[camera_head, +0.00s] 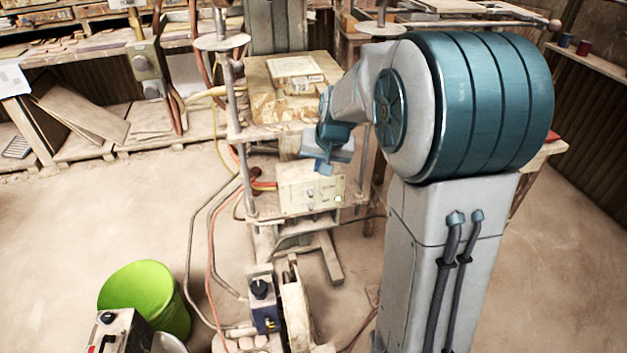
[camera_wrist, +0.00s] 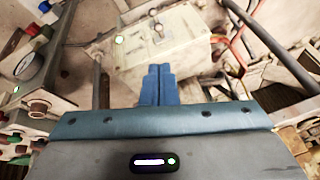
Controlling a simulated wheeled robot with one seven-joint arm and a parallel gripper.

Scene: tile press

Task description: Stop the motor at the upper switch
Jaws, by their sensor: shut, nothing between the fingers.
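The press's pale control box (camera_head: 297,196) sits low between the press columns, with a lit green lamp (camera_head: 338,198) on its front panel. In the wrist view the box (camera_wrist: 165,52) lies ahead of my fingers, with the green lamp (camera_wrist: 119,39) and a small switch or knob (camera_wrist: 157,27) on its panel. I cannot tell the switch's position. My gripper (camera_wrist: 158,70) has its blue fingers shut and empty, in front of the panel. In the head view my gripper (camera_head: 322,168) is just above and in front of the box, partly hidden by my wrist.
Press columns (camera_head: 236,100) and red hoses (camera_head: 263,185) flank the box. A gauge (camera_wrist: 26,67) and coloured fittings stand left in the wrist view. A black-knobbed unit (camera_head: 262,300) stands below, near a green bucket (camera_head: 150,292).

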